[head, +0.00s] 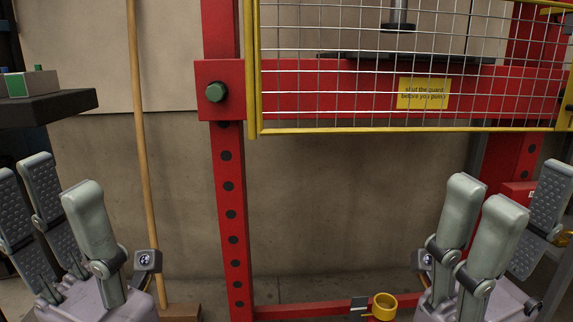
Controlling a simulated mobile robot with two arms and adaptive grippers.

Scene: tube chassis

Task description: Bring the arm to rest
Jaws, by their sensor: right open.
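My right gripper (522,200) is at the lower right of the head view with its fingers pointing up. Its grey fingers stand apart with nothing between them. My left gripper (60,195) is at the lower left, also with fingers pointing up and spread, and I see nothing held in it. The lower parts of both grippers are cut off by the picture's bottom edge.
A red press frame (229,190) with a yellow mesh guard (350,129) stands ahead. A wooden pole (141,150) leans near my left gripper. A dark shelf (55,107) is above that gripper. A yellow cup-like part (384,307) is low, left of my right gripper.

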